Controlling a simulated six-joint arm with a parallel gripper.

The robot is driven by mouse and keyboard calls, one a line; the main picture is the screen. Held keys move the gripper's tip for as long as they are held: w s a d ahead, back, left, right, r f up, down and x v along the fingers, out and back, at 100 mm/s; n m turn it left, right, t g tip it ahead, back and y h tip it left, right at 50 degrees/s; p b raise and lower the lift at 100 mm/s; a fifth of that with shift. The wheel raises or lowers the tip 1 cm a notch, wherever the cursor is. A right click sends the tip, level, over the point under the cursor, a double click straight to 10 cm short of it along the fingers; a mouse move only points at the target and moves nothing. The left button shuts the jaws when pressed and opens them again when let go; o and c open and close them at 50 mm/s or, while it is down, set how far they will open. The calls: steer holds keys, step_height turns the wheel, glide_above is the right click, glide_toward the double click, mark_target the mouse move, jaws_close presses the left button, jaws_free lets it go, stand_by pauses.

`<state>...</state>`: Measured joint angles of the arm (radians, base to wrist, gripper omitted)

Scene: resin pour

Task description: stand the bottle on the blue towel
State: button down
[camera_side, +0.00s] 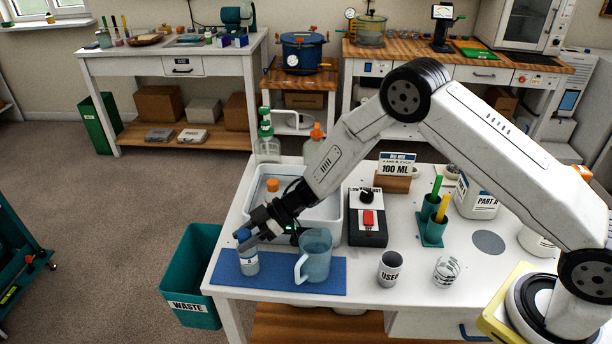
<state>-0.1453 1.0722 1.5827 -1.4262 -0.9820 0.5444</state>
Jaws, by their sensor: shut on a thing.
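The bottle (250,263) is small and pale with a blue cap. It is upright at the left end of the blue towel (325,283), which lies along the table's front left edge. I cannot tell whether its base touches the towel. My gripper (245,240) is shut on the bottle near its cap, reaching in from the upper right. The fingers hide part of the bottle's top. A translucent blue jug (315,256) stands on the towel to the right of the bottle.
A white tray (330,211) lies behind the towel. A black box with a red switch (368,219) is right of the jug. A USED cup (390,268) and a patterned cup (447,270) stand farther right. A teal WASTE bin (190,307) is beyond the table's left edge.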

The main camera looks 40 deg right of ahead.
steer(key=shift+f, duration=0.1)
stand_by(0.3)
steer(key=shift+c, duration=1.3)
jaws_free()
steer(key=shift+s+d+r, duration=0.1)
steer(key=shift+d+r, duration=0.3)
steer(key=shift+d, duration=0.2)
step_height(320, 180, up, 8)
steer(key=d, duration=0.1)
steer(key=shift+s+d, duration=0.2)
steer(key=shift+s, duration=0.1)
steer(key=shift+w, duration=0.1)
